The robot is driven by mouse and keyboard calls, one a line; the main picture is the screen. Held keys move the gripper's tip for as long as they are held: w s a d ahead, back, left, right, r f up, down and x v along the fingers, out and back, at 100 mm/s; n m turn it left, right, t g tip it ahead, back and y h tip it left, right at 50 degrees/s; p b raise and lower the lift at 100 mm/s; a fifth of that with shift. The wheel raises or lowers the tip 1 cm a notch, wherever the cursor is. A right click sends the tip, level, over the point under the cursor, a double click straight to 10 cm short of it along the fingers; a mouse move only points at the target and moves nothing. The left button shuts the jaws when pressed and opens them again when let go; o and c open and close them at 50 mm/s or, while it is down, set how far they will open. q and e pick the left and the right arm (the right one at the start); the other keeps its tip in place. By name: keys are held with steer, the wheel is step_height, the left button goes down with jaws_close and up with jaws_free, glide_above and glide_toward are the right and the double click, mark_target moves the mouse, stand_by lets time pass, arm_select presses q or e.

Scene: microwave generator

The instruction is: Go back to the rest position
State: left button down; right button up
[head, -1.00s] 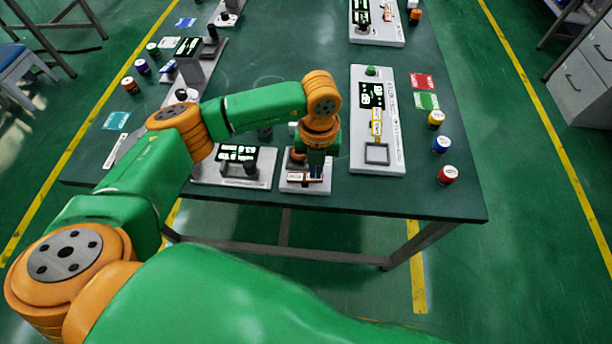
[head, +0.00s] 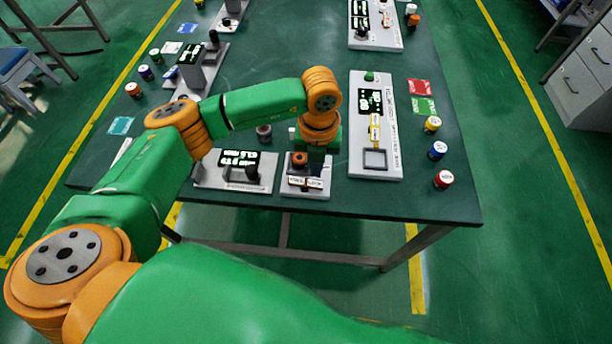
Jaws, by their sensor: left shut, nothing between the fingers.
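My left arm comes in from the left and bends down over the table. Its gripper (head: 315,155) points down just behind and above a small white panel (head: 316,190). The fingers are small and dark here, and they hold nothing. An orange-topped knob (head: 299,159) on that panel shows clear of the gripper, to its left. My right gripper is not in view.
The dark green table (head: 265,208) carries a display box (head: 235,172) left of the small panel and a long white panel (head: 376,140) to its right. Yellow (head: 432,124), blue (head: 438,149) and red (head: 444,179) capped jars stand near the right edge.

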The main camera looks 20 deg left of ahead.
arm_select(q)
step_height(320, 180, up, 3)
steer(key=shift+r+p, duration=0.15)
steer(key=shift+p, duration=0.7)
